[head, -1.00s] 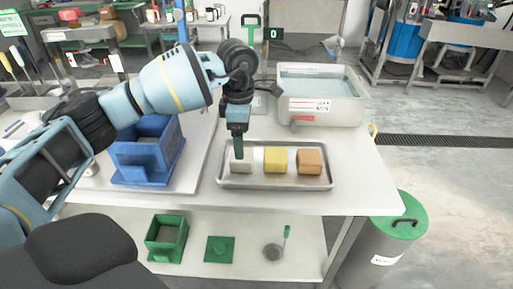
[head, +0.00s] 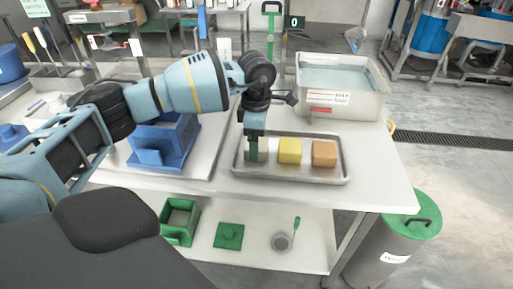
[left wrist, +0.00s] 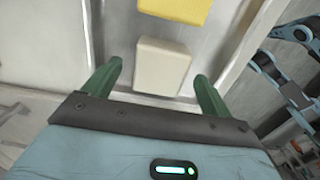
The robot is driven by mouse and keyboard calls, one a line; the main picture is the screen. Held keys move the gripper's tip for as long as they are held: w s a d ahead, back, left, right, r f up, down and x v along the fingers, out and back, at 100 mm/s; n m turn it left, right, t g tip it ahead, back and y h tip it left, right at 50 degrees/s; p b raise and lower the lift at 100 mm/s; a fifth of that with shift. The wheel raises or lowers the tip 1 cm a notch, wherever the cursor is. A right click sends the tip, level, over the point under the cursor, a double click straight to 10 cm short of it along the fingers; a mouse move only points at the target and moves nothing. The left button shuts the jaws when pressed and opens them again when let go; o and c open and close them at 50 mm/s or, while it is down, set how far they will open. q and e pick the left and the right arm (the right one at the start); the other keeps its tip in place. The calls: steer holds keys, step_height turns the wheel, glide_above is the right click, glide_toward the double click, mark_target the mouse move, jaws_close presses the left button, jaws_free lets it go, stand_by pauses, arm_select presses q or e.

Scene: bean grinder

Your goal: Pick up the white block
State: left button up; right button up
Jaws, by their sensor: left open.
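The white block (head: 249,148) sits in a metal tray (head: 290,180) on the table, at the left end of a row with a yellow block (head: 290,150) and an orange-brown block (head: 324,154). My left gripper (head: 254,158) points down over the white block and partly hides it. In the left wrist view the white block (left wrist: 163,66) lies between and just beyond the two green fingertips of my left gripper (left wrist: 158,72). The fingers are open, with a gap on both sides of the block. The yellow block (left wrist: 175,10) shows behind it. My right gripper is not seen.
A blue box-shaped holder (head: 165,145) stands left of the tray. A grey basin of water (head: 340,98) stands behind it. A lower shelf holds green parts (head: 229,235). A grey bin with a green lid (head: 408,222) stands right of the table.

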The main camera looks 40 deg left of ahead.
arm_select(q)
step_height(320, 180, down, 2)
steer(key=c, duration=1.2)
steer(key=shift+r, duration=0.15)
steer(key=shift+r, duration=0.65)
step_height(320, 180, up, 2)
steer(key=shift+s+d+r, duration=0.1)
steer(key=shift+d, duration=0.05)
steer(key=s+d, duration=0.3)
steer(key=s, duration=0.1)
steer(key=s+d, duration=0.3)
steer(key=s, duration=0.1)
steer(key=s+d+r, duration=0.1)
steer(key=s+d, duration=0.3)
steer(key=shift+r, duration=0.1)
